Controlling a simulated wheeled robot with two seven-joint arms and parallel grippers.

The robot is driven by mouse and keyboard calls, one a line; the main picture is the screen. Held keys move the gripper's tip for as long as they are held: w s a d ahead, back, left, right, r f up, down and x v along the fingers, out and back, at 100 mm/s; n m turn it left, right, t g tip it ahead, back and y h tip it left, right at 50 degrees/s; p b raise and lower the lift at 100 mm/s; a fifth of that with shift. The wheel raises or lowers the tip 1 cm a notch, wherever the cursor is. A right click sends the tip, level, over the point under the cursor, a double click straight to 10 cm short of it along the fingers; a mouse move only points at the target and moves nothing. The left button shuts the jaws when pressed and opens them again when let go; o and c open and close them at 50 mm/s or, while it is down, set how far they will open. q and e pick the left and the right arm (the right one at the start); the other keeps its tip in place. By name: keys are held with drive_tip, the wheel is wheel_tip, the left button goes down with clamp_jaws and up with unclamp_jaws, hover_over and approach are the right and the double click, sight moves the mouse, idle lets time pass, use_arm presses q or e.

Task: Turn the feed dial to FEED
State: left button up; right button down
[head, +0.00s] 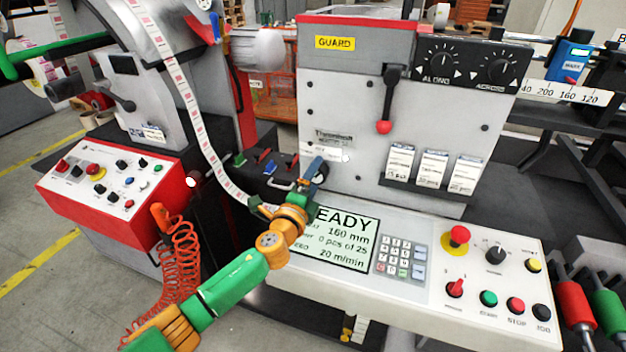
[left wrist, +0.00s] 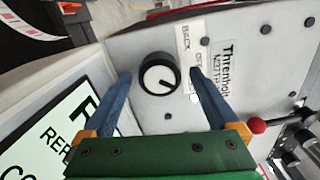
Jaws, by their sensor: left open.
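In the head view my left gripper (head: 308,178) is at the lower left of the machine face and partly covers the dial. My right gripper is not in view.
A screen (head: 343,243) reading READY and a keypad (head: 401,259) lie on the panel below. A red-tipped lever (head: 385,110) hangs to the right of the dial. The label web (head: 190,105) runs down at left. A red control box (head: 115,190) stands further left.

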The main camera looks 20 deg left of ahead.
use_arm(q)
drive_tip(key=s, duration=0.7)
drive_tip(key=shift+s+a, duration=0.1)
drive_tip(key=shift+a, duration=0.05)
